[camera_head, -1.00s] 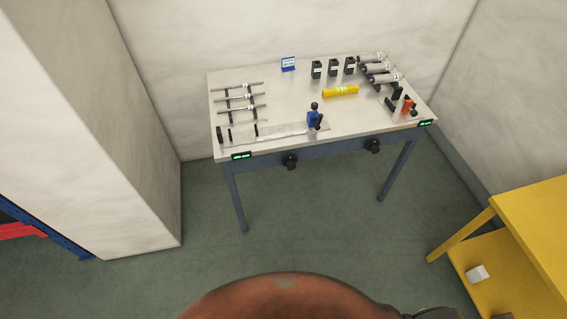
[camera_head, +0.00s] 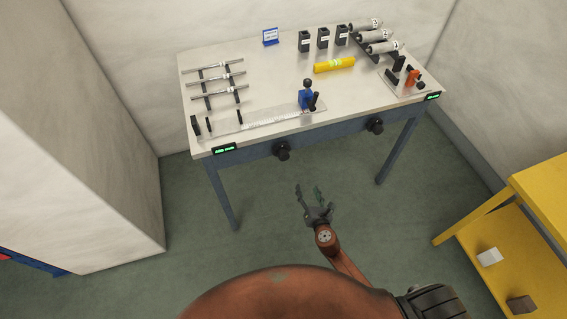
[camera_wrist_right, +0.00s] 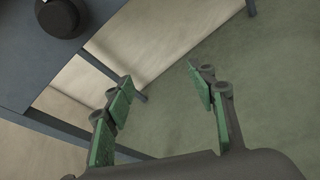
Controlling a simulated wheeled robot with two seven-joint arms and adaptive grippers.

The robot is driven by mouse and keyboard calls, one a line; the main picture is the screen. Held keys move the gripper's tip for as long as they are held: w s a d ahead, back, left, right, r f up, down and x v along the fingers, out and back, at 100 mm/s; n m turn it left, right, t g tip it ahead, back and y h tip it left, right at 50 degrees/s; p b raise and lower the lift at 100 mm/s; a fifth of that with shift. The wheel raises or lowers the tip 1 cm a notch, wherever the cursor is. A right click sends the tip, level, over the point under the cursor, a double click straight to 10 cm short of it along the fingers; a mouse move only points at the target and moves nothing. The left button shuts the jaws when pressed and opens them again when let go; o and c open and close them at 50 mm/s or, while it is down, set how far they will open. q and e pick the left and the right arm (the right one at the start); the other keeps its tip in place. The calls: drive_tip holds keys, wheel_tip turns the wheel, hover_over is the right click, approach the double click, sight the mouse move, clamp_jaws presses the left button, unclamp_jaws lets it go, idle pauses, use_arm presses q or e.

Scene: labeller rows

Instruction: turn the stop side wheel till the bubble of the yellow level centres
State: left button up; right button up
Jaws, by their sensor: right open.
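The yellow level (camera_head: 334,65) lies on the bench top (camera_head: 270,80) right of the middle; its bubble is too small to read. Two black wheels sit on the bench's front face: a left one (camera_head: 282,151) and a right one (camera_head: 375,126). I cannot tell for certain which is the stop side wheel. My right gripper (camera_head: 313,192) is open and empty, in front of and below the bench, apart from both wheels. In the right wrist view its open fingers (camera_wrist_right: 160,95) show, with one black wheel (camera_wrist_right: 62,14) at the upper left. My left gripper is out of view.
On the bench stand a blue stop (camera_head: 306,98) on a scale, rods on racks (camera_head: 215,82), black blocks (camera_head: 323,38), rollers (camera_head: 377,36) and an orange clamp (camera_head: 412,77). Green displays mark both front corners. A yellow shelf (camera_head: 540,200) stands at right. The floor before the bench is clear.

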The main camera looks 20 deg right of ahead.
sight(285, 158)
drive_tip(key=w+a+r+n+t+y+b, duration=0.1)
drive_tip(key=w+a+r+n+t, duration=0.15)
drive_tip(key=r+n, duration=0.2)
drive_tip(key=w+a+r+n+t+y+b, duration=0.1)
drive_tip(key=a+r+n, duration=0.25)
drive_tip(key=r, duration=0.25)
drive_tip(key=w, duration=0.4)
drive_tip(key=w+b, duration=0.1)
drive_tip(key=w, duration=0.1)
drive_tip(key=shift+w+a+r, duration=0.2)
drive_tip(key=shift+w+a, duration=0.05)
drive_tip(key=shift+a, duration=0.05)
drive_tip(key=shift+w, duration=0.5)
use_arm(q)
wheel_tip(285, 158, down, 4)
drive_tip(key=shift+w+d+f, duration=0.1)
use_arm(e)
drive_tip(key=shift+c, duration=0.7)
drive_tip(key=c, duration=1)
